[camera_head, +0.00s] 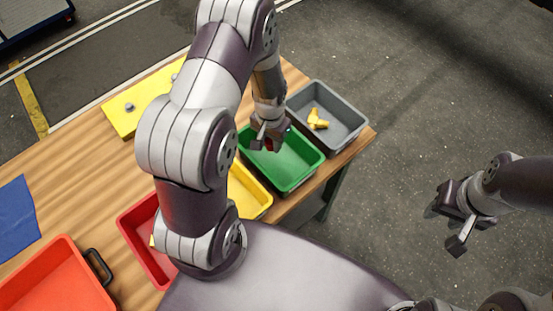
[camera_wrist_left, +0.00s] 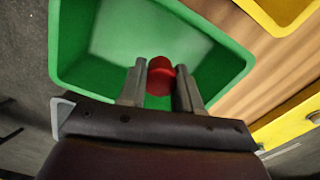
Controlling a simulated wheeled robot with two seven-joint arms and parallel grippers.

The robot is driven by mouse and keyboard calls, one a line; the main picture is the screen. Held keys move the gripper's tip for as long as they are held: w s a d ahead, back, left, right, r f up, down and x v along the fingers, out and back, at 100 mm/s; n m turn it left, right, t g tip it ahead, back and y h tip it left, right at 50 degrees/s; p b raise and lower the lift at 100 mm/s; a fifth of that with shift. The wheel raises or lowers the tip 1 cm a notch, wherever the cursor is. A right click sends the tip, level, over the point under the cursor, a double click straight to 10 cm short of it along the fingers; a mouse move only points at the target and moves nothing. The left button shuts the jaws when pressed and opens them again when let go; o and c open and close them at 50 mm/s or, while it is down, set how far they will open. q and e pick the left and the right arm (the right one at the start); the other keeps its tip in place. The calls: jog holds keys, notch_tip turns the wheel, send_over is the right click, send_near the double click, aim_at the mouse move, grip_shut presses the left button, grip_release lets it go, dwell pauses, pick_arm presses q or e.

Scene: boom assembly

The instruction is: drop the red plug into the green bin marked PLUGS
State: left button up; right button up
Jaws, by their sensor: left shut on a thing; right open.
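The green bin (camera_head: 289,166) stands on the wooden table near its right end. It also fills much of the left wrist view (camera_wrist_left: 70,45). No PLUGS marking is readable. My left gripper (camera_head: 266,143) is over the bin's far left part. In the left wrist view my left gripper (camera_wrist_left: 160,88) is shut on the red plug (camera_wrist_left: 160,74), which shows between the fingertips with the bin's inside behind it. In the head view the plug is mostly hidden by the gripper. My right gripper (camera_head: 454,223) is open and empty, off the table over the floor.
A grey bin (camera_head: 345,139) with yellow parts (camera_head: 318,120) stands beside the green bin. A yellow bin (camera_head: 252,194), a red bin (camera_head: 130,222) and an orange-red tray (camera_head: 60,266) stand leftward. A yellow plate (camera_head: 128,110) and blue cloth (camera_head: 15,215) lie on the table.

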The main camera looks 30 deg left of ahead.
pick_arm(q)
jog(key=shift+w+a+f, duration=0.25)
jog(key=shift+w+f, duration=0.15)
jog(key=shift+f, duration=0.35)
jog(key=shift+w+a, duration=0.15)
jog(key=shift+w, duration=0.05)
jog(key=o, duration=0.7)
jog(key=shift+s+d+r, duration=0.2)
jog(key=shift+s+d, duration=0.05)
jog(key=shift+s, duration=0.05)
jog(key=o, duration=0.4)
jog(key=shift+s+d+r, duration=0.1)
jog(key=shift+s+d, duration=0.05)
jog(key=shift+s, duration=0.05)
jog(key=shift+w+a, duration=0.2)
jog(key=shift+w, duration=0.05)
jog(key=shift+w+r, duration=0.1)
jog(key=r+b, duration=0.2)
jog(key=r, duration=1)
jog(key=shift+s+r, duration=0.15)
jog(key=shift+s, duration=0.05)
pick_arm(e)
jog(key=f, duration=0.3)
jog(key=shift+w+a+f, duration=0.1)
jog(key=shift+w+a, duration=0.05)
jog(key=shift+w, duration=0.2)
